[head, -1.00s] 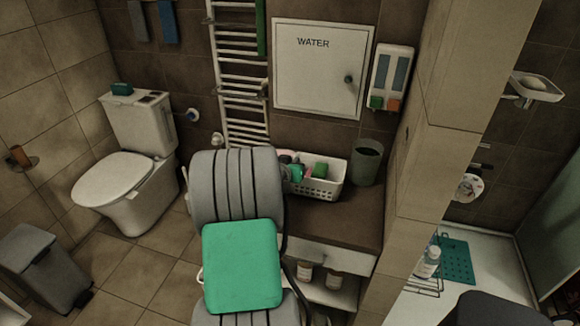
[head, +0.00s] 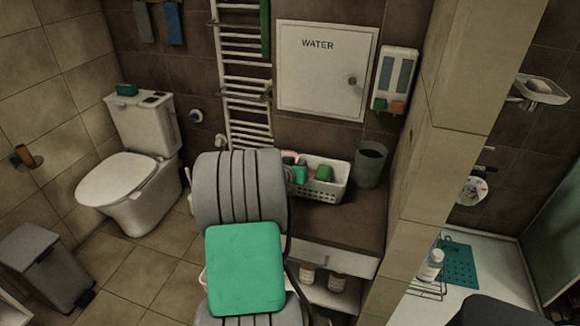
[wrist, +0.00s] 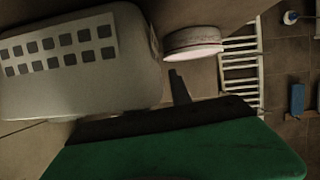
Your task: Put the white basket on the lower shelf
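The white basket (head: 325,183) stands upright on the brown counter top, with green and pink items in it. My striped arm hides its left end. My gripper is hidden behind my arm in the head view. In the wrist view only a dark prong (wrist: 180,87) and green and black parts show, so its opening cannot be judged.
A grey-green cup (head: 370,163) stands right of the basket. The front of the brown counter (head: 335,222) is bare. A tiled wall edge (head: 420,190) bounds the counter on the right. A towel radiator (head: 245,85) and a toilet (head: 130,180) are to the left.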

